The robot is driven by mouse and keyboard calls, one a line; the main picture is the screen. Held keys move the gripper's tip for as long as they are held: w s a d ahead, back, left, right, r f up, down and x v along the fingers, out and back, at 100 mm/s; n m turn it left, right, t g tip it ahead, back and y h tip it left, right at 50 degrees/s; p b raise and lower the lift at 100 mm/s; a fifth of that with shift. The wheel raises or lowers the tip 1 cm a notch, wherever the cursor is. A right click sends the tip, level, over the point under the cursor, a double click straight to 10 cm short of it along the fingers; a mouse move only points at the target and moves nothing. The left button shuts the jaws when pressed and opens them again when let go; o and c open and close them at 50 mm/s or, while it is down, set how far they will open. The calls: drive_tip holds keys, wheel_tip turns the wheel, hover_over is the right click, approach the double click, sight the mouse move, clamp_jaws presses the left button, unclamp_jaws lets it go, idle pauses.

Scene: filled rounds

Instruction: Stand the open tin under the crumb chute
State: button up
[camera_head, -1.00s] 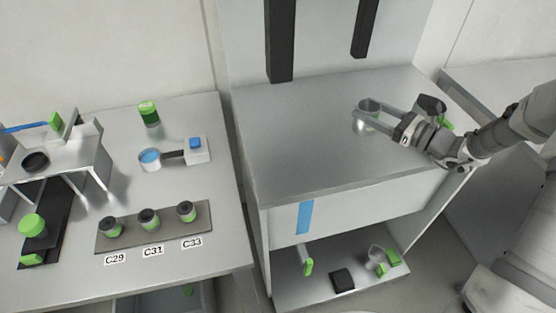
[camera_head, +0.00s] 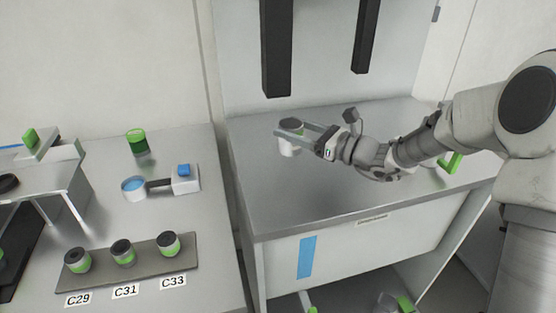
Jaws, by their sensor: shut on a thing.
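A silver tin (camera_head: 289,150) with a dark open top is upright on or just above the grey counter (camera_head: 350,190). My gripper (camera_head: 290,136) is shut on it near its rim, reaching in from the right. Two dark square posts hang over the counter, a left one (camera_head: 277,45) and a right one (camera_head: 366,35); no label shows which is the crumb chute. The tin is below and slightly right of the left post's lower end in the picture. I cannot tell whether it touches the counter.
On the left table stand several green-banded jars on a grey tray (camera_head: 104,285), a green jar (camera_head: 138,142) and a blue-topped device (camera_head: 184,180). A green thing (camera_head: 450,163) is at the counter's right, behind my arm. The counter's front part is clear.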

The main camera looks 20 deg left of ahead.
drive_tip(key=a+f, duration=0.1)
drive_tip(key=f, duration=0.1)
drive_tip(key=s+a+f+b, duration=0.1)
drive_tip(key=f, duration=0.1)
drive_tip(key=s+a+f, duration=0.1)
drive_tip(key=f, duration=0.1)
drive_tip(key=shift+s+f+b, duration=0.15)
drive_tip(key=shift+f+b, duration=0.05)
drive_tip(key=shift+b, duration=0.15)
drive_tip(key=shift+r, duration=0.1)
drive_tip(key=o, duration=1.4)
drive_tip(key=p+v, duration=0.1)
drive_tip(key=v, duration=1.1)
drive_tip(key=shift+d, duration=0.1)
